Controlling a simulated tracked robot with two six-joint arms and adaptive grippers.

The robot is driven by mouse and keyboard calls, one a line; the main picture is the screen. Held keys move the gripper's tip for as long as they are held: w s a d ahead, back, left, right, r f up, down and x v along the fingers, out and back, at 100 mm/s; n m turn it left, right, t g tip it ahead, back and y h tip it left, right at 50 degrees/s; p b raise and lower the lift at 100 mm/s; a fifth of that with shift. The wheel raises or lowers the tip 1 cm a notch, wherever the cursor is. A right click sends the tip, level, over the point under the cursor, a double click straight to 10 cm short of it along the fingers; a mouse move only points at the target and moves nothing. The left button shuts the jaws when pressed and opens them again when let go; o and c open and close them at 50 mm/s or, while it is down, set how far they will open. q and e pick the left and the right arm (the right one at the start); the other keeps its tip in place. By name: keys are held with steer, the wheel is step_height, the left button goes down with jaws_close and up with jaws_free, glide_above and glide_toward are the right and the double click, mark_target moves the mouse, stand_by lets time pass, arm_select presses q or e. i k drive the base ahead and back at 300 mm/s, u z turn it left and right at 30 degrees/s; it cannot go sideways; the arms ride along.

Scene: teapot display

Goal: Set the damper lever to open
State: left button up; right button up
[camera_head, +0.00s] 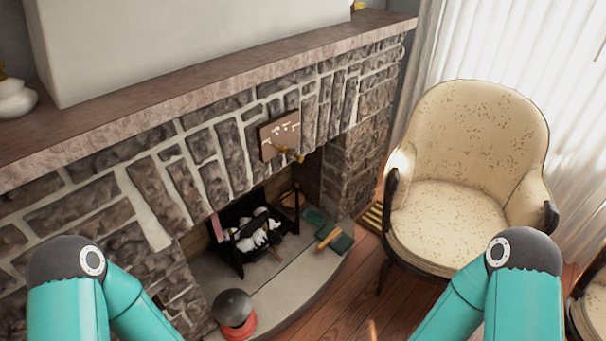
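The damper plate (276,139), brown with pale markings too small to read, is fixed on the stone fireplace front above the firebox opening. A brass-coloured damper lever (290,154) sticks out from its lower part, angled down to the right. I cannot tell which setting it is at. My teal left and right arm links show at the bottom left and bottom right. Neither gripper is in view, and nothing of mine touches the lever.
The stone mantel shelf (215,92) juts out above the plate. A cream armchair (455,170) stands to the right. On the hearth are a grate with logs (258,232), a dark-lidded red pot (235,311) and a green dustpan-like item (341,241). Wooden floor (345,305) lies in front.

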mark_target(283, 150)
steer(key=z, duration=0.05)
steer(key=k, duration=0.65)
steer(key=z, duration=0.2)
steer(key=i, duration=0.2)
steer(key=z, duration=1.45)
steer(key=i, duration=0.95)
steer(key=z, duration=1.6)
steer(key=i, duration=0.15)
steer(key=u, duration=4.15)
steer(key=i, duration=1)
steer(key=u, duration=0.05)
